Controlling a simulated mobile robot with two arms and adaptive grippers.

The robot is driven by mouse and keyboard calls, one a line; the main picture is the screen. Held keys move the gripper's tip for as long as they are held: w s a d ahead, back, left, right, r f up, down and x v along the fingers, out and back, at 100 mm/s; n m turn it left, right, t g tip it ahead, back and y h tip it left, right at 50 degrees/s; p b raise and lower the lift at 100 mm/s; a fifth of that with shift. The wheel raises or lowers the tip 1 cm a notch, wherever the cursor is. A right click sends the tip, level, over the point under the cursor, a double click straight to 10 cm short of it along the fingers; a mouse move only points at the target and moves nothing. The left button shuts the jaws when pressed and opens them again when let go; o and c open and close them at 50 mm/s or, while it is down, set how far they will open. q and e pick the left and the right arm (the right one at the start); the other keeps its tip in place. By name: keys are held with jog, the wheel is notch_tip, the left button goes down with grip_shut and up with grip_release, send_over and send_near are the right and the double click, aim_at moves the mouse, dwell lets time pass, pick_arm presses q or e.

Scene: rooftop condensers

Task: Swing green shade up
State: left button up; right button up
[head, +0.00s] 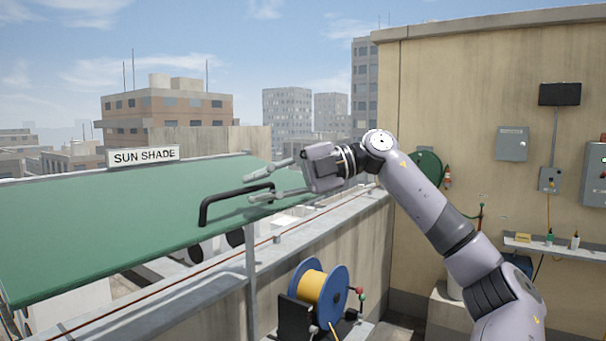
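The green shade (110,225) is a wide flat panel at the left, lying nearly level with a slight tilt above the parapet. A white "SUN SHADE" sign (143,156) stands at its far edge. A black bar handle (222,195) is on the shade's right part. My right gripper (251,187) reaches in from the right with its fingers spread apart. The far end of the handle shows between the fingers, and I see no clear grip on it. My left gripper is not in view.
A parapet wall (330,225) runs under the shade's right edge. A blue reel with yellow cord (320,290) stands in front of it. A beige wall (465,110) at the right carries boxes and a small shelf (560,248) with bottles.

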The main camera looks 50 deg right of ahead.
jog(key=v, duration=0.9)
jog(key=shift+d, duration=0.25)
